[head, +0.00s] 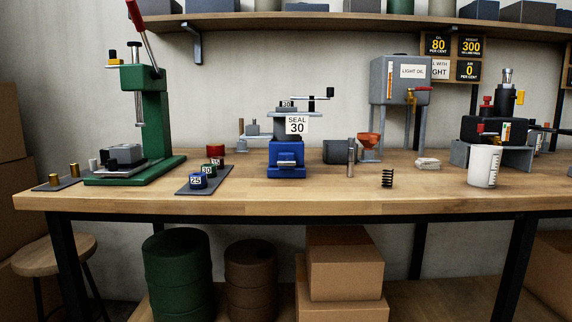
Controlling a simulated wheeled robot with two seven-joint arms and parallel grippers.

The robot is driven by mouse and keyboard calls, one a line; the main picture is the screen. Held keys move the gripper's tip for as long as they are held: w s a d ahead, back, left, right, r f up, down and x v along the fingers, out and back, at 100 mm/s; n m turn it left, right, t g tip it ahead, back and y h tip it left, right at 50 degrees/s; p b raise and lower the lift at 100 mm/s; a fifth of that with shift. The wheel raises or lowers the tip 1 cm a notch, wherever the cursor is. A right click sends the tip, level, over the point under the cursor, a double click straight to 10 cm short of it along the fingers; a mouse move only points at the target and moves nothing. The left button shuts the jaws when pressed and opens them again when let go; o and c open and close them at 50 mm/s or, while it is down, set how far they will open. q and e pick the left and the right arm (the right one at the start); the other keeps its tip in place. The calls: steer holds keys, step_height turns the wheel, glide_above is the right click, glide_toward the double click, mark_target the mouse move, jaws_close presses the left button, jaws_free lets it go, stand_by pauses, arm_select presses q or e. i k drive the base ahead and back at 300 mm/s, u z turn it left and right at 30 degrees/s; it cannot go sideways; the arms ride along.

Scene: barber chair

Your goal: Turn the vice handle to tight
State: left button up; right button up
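A blue block-shaped device (287,170), which looks like the vice, stands on the workbench (330,191) left of the picture's middle. A small grey bar (286,163) shows on its front face, perhaps its handle; its exact setting is too small to tell. Above the blue body is a grey part with a crank-like arm (318,98) reaching right. Neither of my grippers is in the head view, and nothing of mine touches the device.
A green press (155,120) with a red-tipped lever stands left. A dark mat (206,180) holds numbered pots. A shelf (330,22) runs above. The front bench strip is clear.

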mark_target(286, 162)
steer(key=z, duration=2.75)
steer(key=i, duration=0.85)
steer(key=u, duration=3.25)
